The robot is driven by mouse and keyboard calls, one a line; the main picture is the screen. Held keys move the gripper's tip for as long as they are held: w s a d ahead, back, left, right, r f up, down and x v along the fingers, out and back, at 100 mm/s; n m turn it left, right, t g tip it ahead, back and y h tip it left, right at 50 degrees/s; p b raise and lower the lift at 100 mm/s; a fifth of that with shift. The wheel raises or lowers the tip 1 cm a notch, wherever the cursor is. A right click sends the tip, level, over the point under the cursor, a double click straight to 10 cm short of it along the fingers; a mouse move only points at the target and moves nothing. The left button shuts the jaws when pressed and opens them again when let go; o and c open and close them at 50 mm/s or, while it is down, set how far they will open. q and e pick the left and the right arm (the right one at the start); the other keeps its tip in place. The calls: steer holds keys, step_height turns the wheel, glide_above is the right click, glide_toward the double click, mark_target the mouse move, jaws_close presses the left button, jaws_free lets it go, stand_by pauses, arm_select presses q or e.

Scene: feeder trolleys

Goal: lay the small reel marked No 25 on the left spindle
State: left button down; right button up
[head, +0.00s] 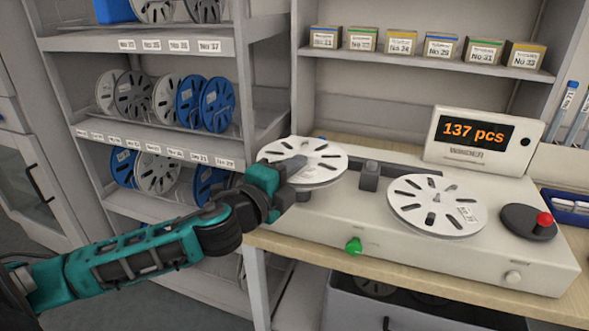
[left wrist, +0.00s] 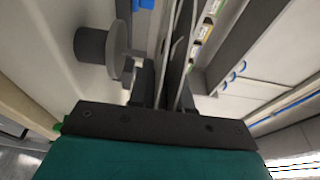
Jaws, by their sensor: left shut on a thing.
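My left gripper (head: 292,166) comes in from the left and is shut on the rim of a white slotted reel (head: 322,156). The reel lies roughly flat over the left end of the counting machine (head: 480,262). Its marking is too small to read in the head view. In the left wrist view the reel (left wrist: 178,60) shows edge-on between the fingers (left wrist: 160,85). A second white reel (head: 408,206) lies on the machine's right side. My right gripper is not in view.
The display (head: 478,135) reads 137 pcs. A dark block (head: 369,176) stands between the two reels. Shelves (head: 150,133) with blue, grey and white reels stand at left.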

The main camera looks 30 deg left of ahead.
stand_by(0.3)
arm_select(q)
steer(key=shift+f+b, duration=0.55)
steer(key=shift+f, duration=0.3)
stand_by(0.8)
steer(key=shift+f, duration=0.15)
stand_by(0.3)
